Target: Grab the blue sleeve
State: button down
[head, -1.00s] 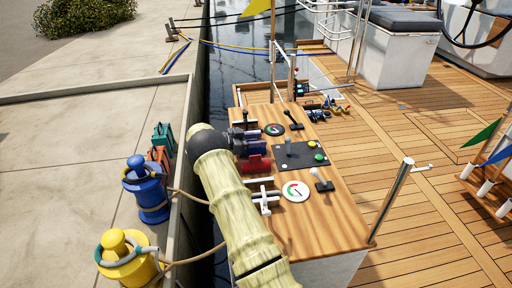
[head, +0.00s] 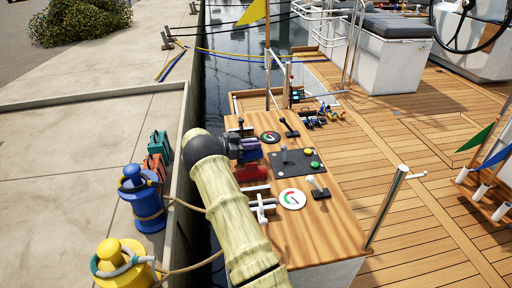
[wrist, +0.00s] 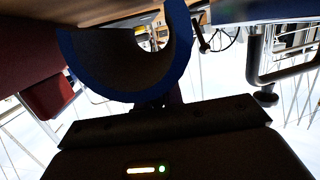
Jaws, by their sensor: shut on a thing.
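The blue sleeve (wrist: 88,82) fills the upper middle of the wrist view as a curved blue-rimmed tube with a dark inside. My gripper (wrist: 163,102) is shut on it; the fingertips are mostly hidden. In the head view the blue sleeve (head: 248,157) shows as a small blue-purple piece at the end of my gripper (head: 238,148), over the left side of the wooden console (head: 335,222). My own arm covers part of the scene there.
A red sleeve-like piece (head: 252,173) lies just in front of the blue one. Levers, a black button panel (head: 285,167) and round gauges (head: 292,199) stand close by on the console. A metal post (head: 385,207) rises at its right edge. Open deck lies to the right.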

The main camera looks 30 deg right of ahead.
notch_tip(320, 180, up, 8)
jog(key=shift+r+p, duration=0.2)
jog(key=shift+p, duration=0.8)
jog(key=shift+s, duration=0.1)
